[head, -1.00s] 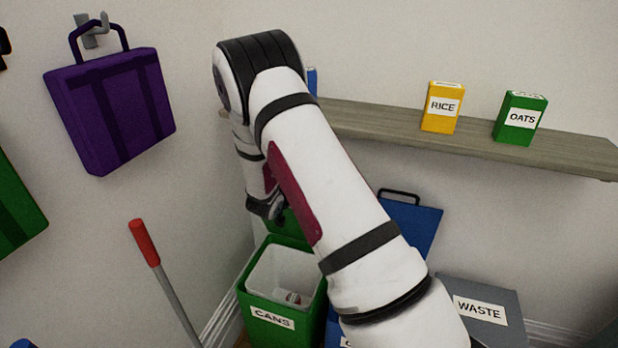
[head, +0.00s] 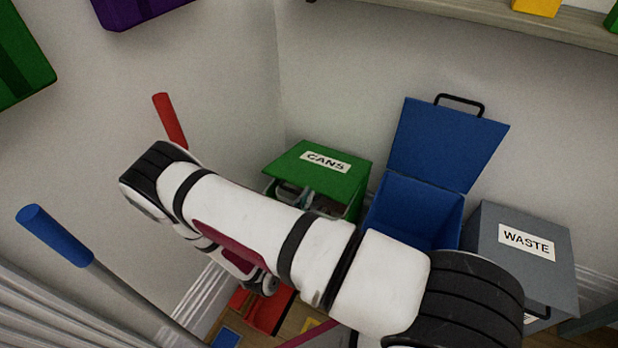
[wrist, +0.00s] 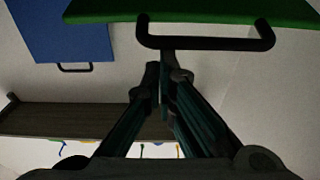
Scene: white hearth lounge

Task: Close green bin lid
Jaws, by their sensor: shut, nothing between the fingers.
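The green bin (head: 355,208), partly hidden by my arm, stands in the corner. Its green lid (head: 338,178), labelled CANS, slopes over the bin's top, with a gap under its front edge where the pale inside shows. In the wrist view, upside down, the lid (wrist: 205,10) spans the top edge, with its dark handle (wrist: 205,42) below it. My gripper (wrist: 165,70) is shut and empty, its fingertips close to the handle; I cannot tell if they touch. In the head view my arm hides most of the gripper.
Beside it, a blue bin (head: 415,205) stands with its blue lid (head: 440,145) raised. A grey WASTE bin (head: 520,265) is at right. Red (head: 170,120) and blue (head: 55,235) handled poles stand at left. A shelf (head: 450,15) runs along the wall above.

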